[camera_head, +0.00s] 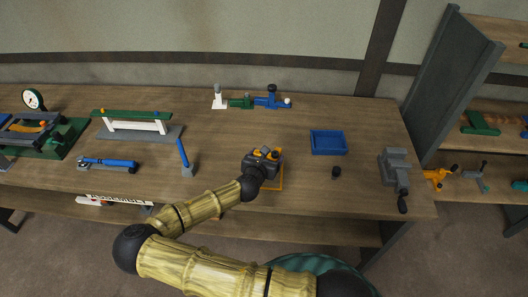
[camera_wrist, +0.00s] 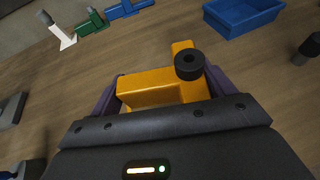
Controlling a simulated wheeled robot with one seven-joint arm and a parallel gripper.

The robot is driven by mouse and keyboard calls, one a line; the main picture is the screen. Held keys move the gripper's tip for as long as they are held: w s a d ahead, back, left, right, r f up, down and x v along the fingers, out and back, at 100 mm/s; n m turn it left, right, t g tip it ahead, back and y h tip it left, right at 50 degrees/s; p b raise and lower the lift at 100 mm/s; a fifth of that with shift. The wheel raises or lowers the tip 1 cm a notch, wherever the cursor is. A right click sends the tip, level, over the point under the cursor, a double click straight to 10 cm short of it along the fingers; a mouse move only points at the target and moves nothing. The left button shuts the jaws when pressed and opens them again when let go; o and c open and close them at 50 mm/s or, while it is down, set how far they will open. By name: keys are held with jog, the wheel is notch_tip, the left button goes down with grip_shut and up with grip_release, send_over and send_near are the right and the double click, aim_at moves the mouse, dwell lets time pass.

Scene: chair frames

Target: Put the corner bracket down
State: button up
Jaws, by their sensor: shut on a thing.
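The corner bracket (camera_wrist: 150,88) is an orange angled piece with a black round knob at its far right end, in the wrist view. My gripper (camera_wrist: 163,92) is shut on it, with a purple finger at each side. In the head view my gripper (camera_head: 262,160) is over the front middle of the workbench, and bits of the orange bracket (camera_head: 273,154) show at its tip. A yellow-orange outline (camera_head: 281,176) shows on the bench beside and below my gripper, partly hidden by it. I cannot tell whether the bracket touches the bench.
A blue tray (camera_head: 328,143) stands to the right, with a small black knob (camera_head: 336,172) in front of it. A grey vise (camera_head: 396,168) is at the right edge. A blue-handled tool (camera_head: 184,157) stands to the left. White, green and blue fixtures (camera_head: 250,101) stand behind.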

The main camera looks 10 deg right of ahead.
jog(key=f+n+y, duration=0.1)
jog(key=f+y, duration=0.1)
jog(key=s+n+t, duration=0.1)
jog(key=shift+s+d+f+n+y, duration=0.1)
jog(key=shift+d+f+n+y, duration=0.2)
jog(key=shift+d+f+y, duration=0.1)
jog(key=shift+s+f+n+t+y, duration=0.2)
jog(key=shift+s+n+t+y, duration=0.1)
jog(key=shift+n+y, duration=0.15)
jog(key=shift+s+a+f+n+y, duration=0.15)
jog(key=shift+s+n+y, duration=0.55)
jog(key=shift+y, duration=0.25)
jog(key=shift+s+a+n+y, duration=0.3)
jog(key=shift+s+n+y, duration=0.15)
jog(key=shift+n+y, duration=0.25)
